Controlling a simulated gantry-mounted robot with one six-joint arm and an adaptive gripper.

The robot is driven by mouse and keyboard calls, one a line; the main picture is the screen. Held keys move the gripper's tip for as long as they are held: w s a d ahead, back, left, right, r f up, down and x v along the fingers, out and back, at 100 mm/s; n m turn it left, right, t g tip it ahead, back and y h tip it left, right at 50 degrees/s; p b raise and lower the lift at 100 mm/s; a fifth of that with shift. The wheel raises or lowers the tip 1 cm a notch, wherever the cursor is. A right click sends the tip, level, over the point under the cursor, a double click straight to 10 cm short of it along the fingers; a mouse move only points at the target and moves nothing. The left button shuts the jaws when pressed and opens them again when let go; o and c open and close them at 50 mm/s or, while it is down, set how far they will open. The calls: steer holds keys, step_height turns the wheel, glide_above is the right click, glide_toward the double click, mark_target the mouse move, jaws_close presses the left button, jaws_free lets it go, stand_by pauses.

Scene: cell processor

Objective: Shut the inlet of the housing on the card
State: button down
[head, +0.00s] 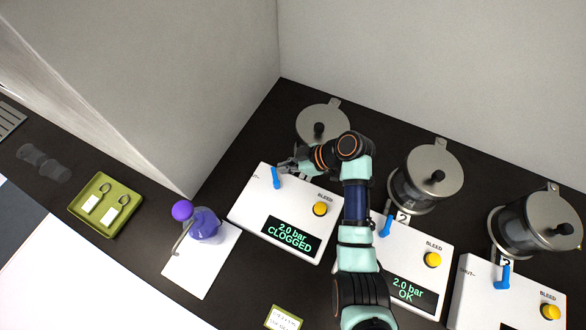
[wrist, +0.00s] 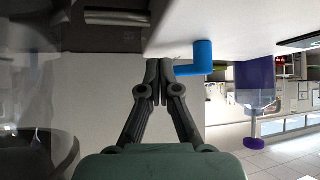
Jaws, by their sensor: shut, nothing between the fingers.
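Three metal-lidded housings stand in a row: left (head: 322,118), middle (head: 432,172), right (head: 538,222). Each has a white panel in front with a blue inlet lever: left lever (head: 276,178), middle lever (head: 385,226), right lever (head: 502,278). The left panel (head: 253,212) reads "2.0 bar CLOGGED", the middle one "2.0 bar OK". A small card (head: 284,318) lies at the bottom edge, its writing too small to read. My gripper (head: 284,166) is shut and empty beside the left lever. In the wrist view its fingertips (wrist: 160,64) are close to a blue lever (wrist: 200,60); contact is unclear.
Yellow bleed buttons sit on the left panel (head: 320,208), middle panel (head: 433,260) and right panel (head: 551,312). A purple vessel (head: 205,226) stands on a white sheet (head: 195,275). A green tray (head: 79,209) holds two tags. My arm partly covers the middle panel.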

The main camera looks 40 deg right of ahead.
steer(key=shift+w+a, duration=0.2)
steer(key=shift+w, duration=0.1)
steer(key=shift+w+a, duration=0.1)
steer(key=shift+w, duration=0.05)
stand_by(0.4)
stand_by(0.3)
steer(key=shift+s+a+p, duration=0.25)
steer(key=shift+s+p, duration=0.25)
steer(key=shift+s, duration=0.3)
steer(key=v, duration=1.2)
steer(key=shift+w+d, duration=0.1)
